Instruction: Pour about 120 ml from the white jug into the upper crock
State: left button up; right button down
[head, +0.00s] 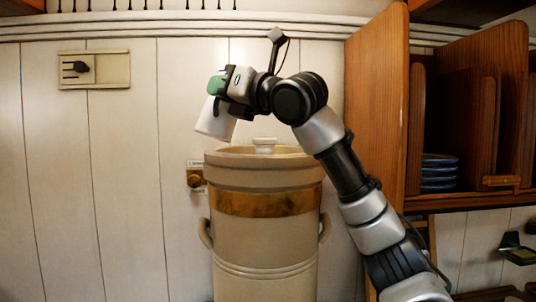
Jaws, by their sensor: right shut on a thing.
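The white jug (214,122) is in my right gripper (220,92), in the middle of the head view. The jug leans and hangs just above the left side of the crock's rim. The gripper is shut on it and hides its upper part. No stream of liquid shows. The upper crock (264,180) is large and beige with a brass-coloured band and a handle on each side. A small white knob-like piece (264,145) shows at its top. I cannot see inside the crock or the jug. My left gripper is not in view.
A wooden rack (376,110) with stacked blue plates (440,172) stands at the right, close to my right arm. A brass fitting (196,179) is on the panelled wall left of the crock. A pale plate with a dark knob (94,69) is at upper left.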

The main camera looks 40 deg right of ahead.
jog(key=d+f+m+t+h, duration=0.1)
jog(key=m, duration=0.3)
jog(key=d+f+m+t+h+b, duration=0.1)
jog(key=d+m+t+h, duration=0.1)
jog(key=m, duration=0.2)
jog(key=d+f+m+t+h+b, duration=0.1)
jog(key=m, duration=0.3)
jog(key=shift+s+d+f+m+h, duration=0.1)
jog(key=shift+s+d+m+h, duration=0.1)
jog(key=shift+m+h, duration=0.2)
jog(key=shift+d, duration=0.1)
jog(key=shift+d+f+m, duration=0.1)
jog(key=shift+d+m, duration=0.15)
jog(key=shift+m, duration=0.25)
jog(key=shift+d+h, duration=0.15)
jog(key=shift+h, duration=0.25)
